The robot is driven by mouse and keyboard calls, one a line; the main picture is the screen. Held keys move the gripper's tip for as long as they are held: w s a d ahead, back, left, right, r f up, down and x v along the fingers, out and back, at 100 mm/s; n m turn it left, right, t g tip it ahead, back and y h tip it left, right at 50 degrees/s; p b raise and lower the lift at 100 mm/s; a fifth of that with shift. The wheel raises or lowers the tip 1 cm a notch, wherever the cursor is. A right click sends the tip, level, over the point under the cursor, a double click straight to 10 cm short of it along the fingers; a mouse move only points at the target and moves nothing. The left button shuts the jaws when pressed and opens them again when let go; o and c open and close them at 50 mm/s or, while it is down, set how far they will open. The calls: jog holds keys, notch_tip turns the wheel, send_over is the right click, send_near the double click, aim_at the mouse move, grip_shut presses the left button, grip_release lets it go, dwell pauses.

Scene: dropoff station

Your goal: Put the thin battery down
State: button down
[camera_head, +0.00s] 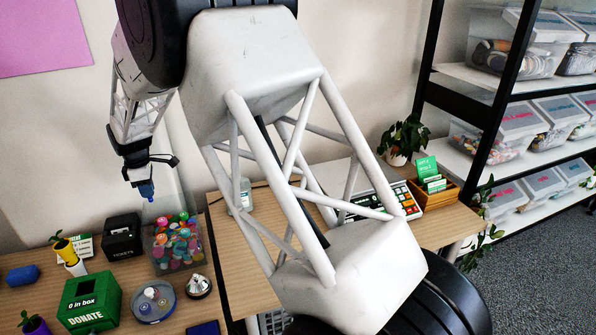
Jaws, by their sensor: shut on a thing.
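My gripper (146,188) hangs at the upper left, pointing down, well above the table. It is shut on a small dark blue thing at its tip, which I take as the thin battery (147,191). The fingers and the held thing are small and dark here, so its exact outline and tilt are hard to tell. Below it on the wooden table (240,265) stand a green donation box (90,302) and a round grey dish (168,312) with a few small things in it.
A clear bin of colourful balls (178,243), a black ticket box (122,238), a silver bell (199,286) and a blue block (22,275) stand nearby. My arm hides the middle of the table. A cash register (408,200) and a shelf of bins (520,118) are at right.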

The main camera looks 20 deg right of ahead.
jog(key=d+m, duration=0.8)
jog(key=d, duration=3)
jog(key=s+d+m, duration=0.3)
jog(key=s+d, duration=0.4)
jog(key=d, duration=0.6)
jog(key=s+d+m, duration=0.3)
jog(key=s+d, duration=0.4)
jog(key=d, duration=0.7)
jog(key=f, duration=0.5)
jog(key=shift+w+a+f, duration=0.1)
jog(key=shift+a, duration=0.15)
jog(key=shift+w, duration=0.1)
jog(key=w+d, duration=0.2)
jog(key=w, duration=0.2)
jog(key=w+d+f, duration=0.1)
jog(key=w+d, duration=0.1)
jog(key=w, duration=0.3)
jog(key=w+d, duration=0.2)
jog(key=w, duration=0.2)
jog(key=shift+w+d+f, duration=0.2)
jog(key=shift+w, duration=0.1)
jog(key=shift+w, duration=0.1)
